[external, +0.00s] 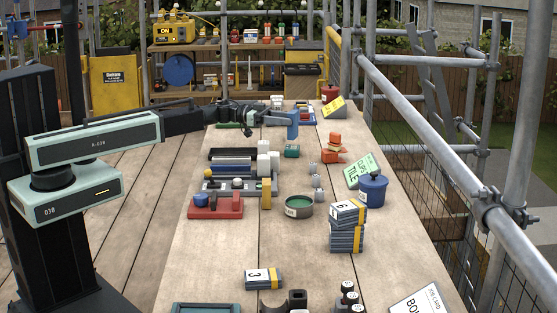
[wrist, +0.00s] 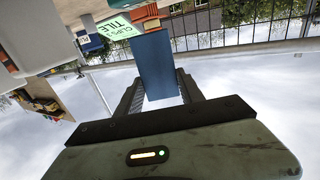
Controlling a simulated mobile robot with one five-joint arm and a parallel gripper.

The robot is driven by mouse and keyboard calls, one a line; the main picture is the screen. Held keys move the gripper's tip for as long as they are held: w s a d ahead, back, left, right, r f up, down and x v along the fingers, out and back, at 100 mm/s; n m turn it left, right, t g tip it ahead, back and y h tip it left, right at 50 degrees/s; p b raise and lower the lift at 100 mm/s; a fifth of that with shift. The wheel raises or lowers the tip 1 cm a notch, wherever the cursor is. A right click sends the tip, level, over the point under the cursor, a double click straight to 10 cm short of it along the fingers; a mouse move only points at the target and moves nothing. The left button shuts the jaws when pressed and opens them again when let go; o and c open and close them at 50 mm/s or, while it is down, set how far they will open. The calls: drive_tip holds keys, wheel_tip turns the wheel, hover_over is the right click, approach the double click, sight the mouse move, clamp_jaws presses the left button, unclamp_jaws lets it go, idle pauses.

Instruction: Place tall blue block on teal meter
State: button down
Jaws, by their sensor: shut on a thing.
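The tall blue block (external: 293,127) is upright in my gripper (external: 276,117) in the external view. In the wrist view my gripper (wrist: 158,88) is shut on the blue block (wrist: 153,62), with a dark finger on each side. The meter is not clearly visible in the wrist view.
Orange blocks (external: 333,150), a green clips sign (external: 361,171) and a blue pot (external: 373,188) stand to the right. Scaffold rails (external: 430,140) run along the right.

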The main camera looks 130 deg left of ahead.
wheel_tip(320, 180, down, 4)
drive_tip(key=shift+r+b, duration=0.25)
drive_tip(key=shift+b, duration=0.9)
drive_tip(key=shift+r, duration=0.25)
drive_tip(key=shift+f, duration=0.2)
drive_tip(key=c, duration=0.7)
unclamp_jaws()
drive_tip(key=shift+c, duration=0.2)
drive_tip(key=shift+r, duration=0.1)
drive_tip(key=shift+s+r+p, duration=0.1)
drive_tip(key=shift+r+p, duration=0.1)
drive_tip(key=shift+p, duration=0.15)
drive_tip(key=v, duration=1.1)
drive_tip(key=shift+s+d+f, duration=0.15)
drive_tip(key=shift+s+d, duration=0.05)
drive_tip(key=shift+s, duration=0.15)
